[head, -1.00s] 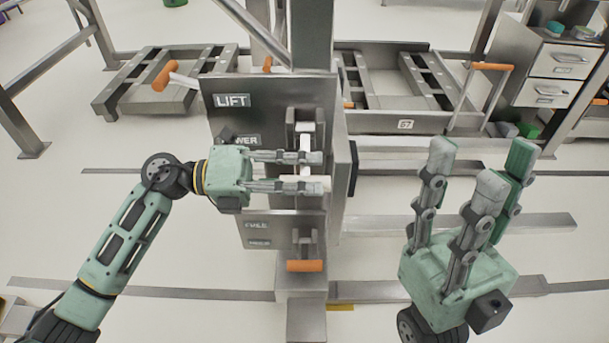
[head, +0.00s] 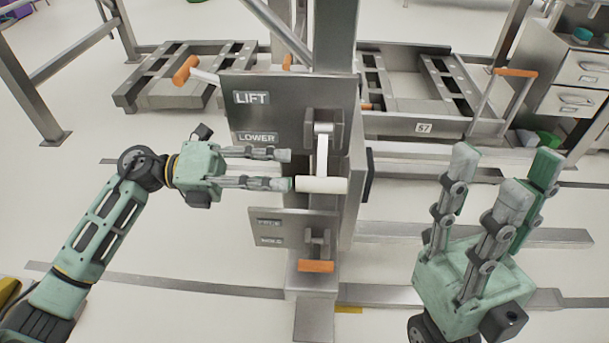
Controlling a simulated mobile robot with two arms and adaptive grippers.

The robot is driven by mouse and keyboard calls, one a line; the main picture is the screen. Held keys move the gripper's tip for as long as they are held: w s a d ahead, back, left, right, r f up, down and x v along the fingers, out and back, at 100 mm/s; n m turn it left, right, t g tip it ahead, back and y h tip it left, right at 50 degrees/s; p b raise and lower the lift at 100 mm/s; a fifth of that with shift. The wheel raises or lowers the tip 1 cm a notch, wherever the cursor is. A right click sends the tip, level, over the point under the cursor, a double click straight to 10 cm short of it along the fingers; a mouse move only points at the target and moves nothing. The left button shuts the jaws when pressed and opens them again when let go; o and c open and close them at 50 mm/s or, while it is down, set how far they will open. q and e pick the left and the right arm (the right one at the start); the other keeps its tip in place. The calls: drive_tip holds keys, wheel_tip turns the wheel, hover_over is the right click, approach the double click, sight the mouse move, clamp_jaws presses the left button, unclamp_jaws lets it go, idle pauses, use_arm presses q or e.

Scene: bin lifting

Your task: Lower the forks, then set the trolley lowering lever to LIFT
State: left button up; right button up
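The trolley panel (head: 268,100) carries a LIFT label above a LOWER label. Its lever (head: 322,155) hangs down from a bracket beside them, and its white crossbar handle (head: 328,185) is a little below the level of LOWER. My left gripper (head: 288,170) points right at the handle with its fingers apart. Its lower fingertip is at the handle's left end; I cannot tell whether they touch. My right gripper (head: 505,172) is open and empty, fingers up, at the right. I cannot clearly make out the forks.
A smaller lever with an orange handle (head: 316,266) sits on a lower panel (head: 266,216) with blurred labels. Low metal carts stand behind, left (head: 190,75) and right (head: 425,127). A drawer cabinet (head: 578,75) is at the far right. Floor left of the panel is mostly clear.

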use_arm(q)
drive_tip(key=a, duration=0.4)
drive_tip(key=shift+f, duration=0.1)
idle(0.7)
